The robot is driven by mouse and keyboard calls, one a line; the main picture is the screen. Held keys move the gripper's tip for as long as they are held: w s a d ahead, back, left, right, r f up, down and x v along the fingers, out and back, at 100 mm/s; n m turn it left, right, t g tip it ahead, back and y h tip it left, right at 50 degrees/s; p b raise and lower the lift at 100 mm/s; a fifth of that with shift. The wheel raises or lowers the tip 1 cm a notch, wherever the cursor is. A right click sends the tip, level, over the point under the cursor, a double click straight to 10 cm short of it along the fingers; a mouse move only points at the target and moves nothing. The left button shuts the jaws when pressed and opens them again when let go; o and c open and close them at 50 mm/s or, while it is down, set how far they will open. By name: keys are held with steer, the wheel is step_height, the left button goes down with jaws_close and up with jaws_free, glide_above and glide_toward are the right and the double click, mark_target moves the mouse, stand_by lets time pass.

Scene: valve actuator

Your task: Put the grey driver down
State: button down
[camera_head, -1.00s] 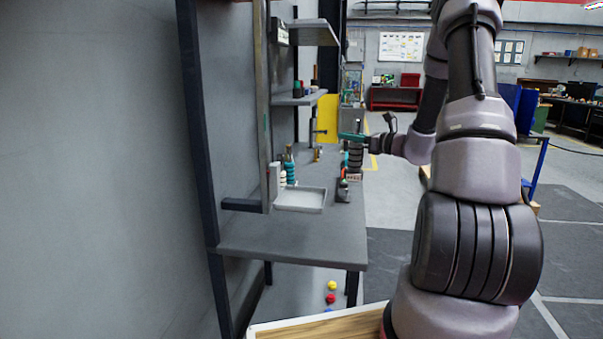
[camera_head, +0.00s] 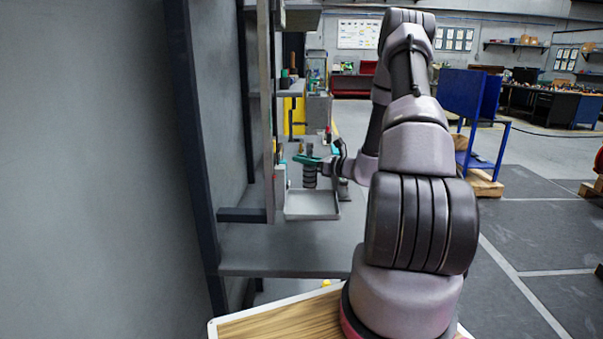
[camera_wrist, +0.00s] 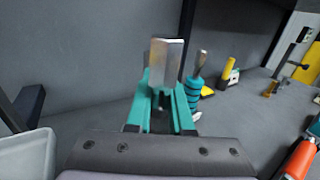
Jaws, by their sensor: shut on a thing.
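My gripper (camera_head: 312,160) with teal fingers is over the bench and shut on the grey driver (camera_head: 310,178), whose dark ribbed handle hangs upright below the fingers in the head view. In the wrist view my gripper (camera_wrist: 162,98) points away along the bench, with a shiny metal part (camera_wrist: 165,65) standing up at the fingertips; the handle is hidden there. In the head view the driver's lower end is at the far edge of a pale tray (camera_head: 312,213). I cannot tell its height above the bench.
The tray's corner (camera_wrist: 25,160) shows at the wrist view's lower left. A teal-handled driver (camera_wrist: 194,90) and a yellow-handled tool (camera_wrist: 228,73) stand beyond the fingers. An orange-handled tool (camera_wrist: 297,160) is at the right. The bench (camera_head: 290,255) is clear in front of the tray.

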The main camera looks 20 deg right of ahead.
steer(key=shift+f, duration=2.5)
steer(key=c, duration=0.8)
jaws_free()
